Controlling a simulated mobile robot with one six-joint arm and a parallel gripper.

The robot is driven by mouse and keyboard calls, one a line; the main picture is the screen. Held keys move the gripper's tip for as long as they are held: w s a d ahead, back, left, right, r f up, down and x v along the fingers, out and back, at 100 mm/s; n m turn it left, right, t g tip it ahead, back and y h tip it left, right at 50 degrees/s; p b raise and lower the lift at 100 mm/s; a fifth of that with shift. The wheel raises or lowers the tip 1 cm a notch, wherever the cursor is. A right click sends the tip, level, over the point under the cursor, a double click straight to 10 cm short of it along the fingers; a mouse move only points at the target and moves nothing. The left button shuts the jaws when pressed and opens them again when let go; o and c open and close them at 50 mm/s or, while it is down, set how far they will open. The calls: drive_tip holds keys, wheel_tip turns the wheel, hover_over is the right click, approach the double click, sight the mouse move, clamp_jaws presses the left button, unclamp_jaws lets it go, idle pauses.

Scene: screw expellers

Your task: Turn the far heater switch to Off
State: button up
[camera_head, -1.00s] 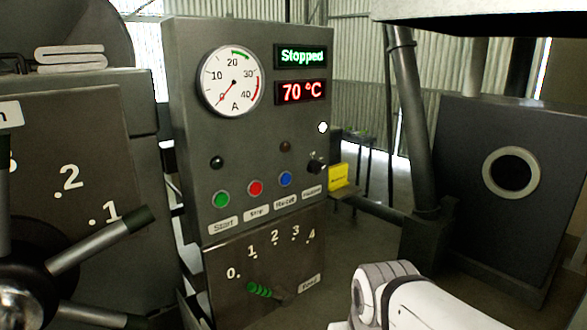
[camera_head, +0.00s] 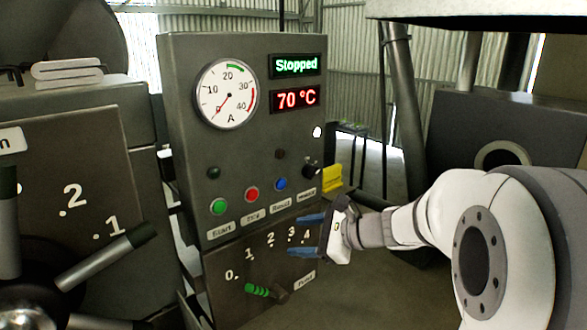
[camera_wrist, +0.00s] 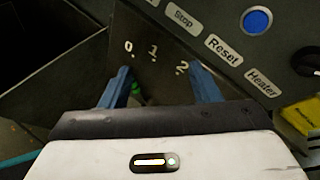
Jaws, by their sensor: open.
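The heater switch is a black rotary knob (camera_head: 312,168) at the right side of the grey control panel (camera_head: 180,120). A label (camera_head: 306,195), readable as "Heater" in the wrist view (camera_wrist: 264,82), sits below it. Part of the black knob (camera_wrist: 307,60) shows at the right edge of the wrist view. Its exact setting is too small to tell. My gripper (camera_head: 306,235) is open and empty, with blue fingers in front of the numbered lower plate, below the knob. In the wrist view my gripper (camera_wrist: 160,85) points toward the numerals, left of the knob.
Green (camera_head: 218,206), red (camera_head: 252,194) and blue (camera_head: 281,184) buttons sit left of the knob. A white lamp (camera_head: 317,132) glows above it. A green-handled lever (camera_head: 258,290) is below my gripper.

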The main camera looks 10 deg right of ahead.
sight(315, 175)
drive_tip(key=w+d+r+m+t+h+p, duration=0.1)
drive_tip(key=w+d+r+m+t, duration=0.2)
drive_tip(key=w+d+m+t, duration=0.15)
drive_tip(key=w+d+r+m+t+p, duration=0.1)
drive_tip(key=w+d+r+m+t, duration=0.2)
drive_tip(key=w+d+m, duration=0.25)
drive_tip(key=p+x, duration=0.1)
drive_tip(key=x, duration=0.7)
drive_tip(key=shift+w+d+f+p, duration=0.1)
drive_tip(key=shift+w+f+p, duration=0.1)
drive_tip(key=shift+p, duration=0.2)
drive_tip(key=c, duration=1)
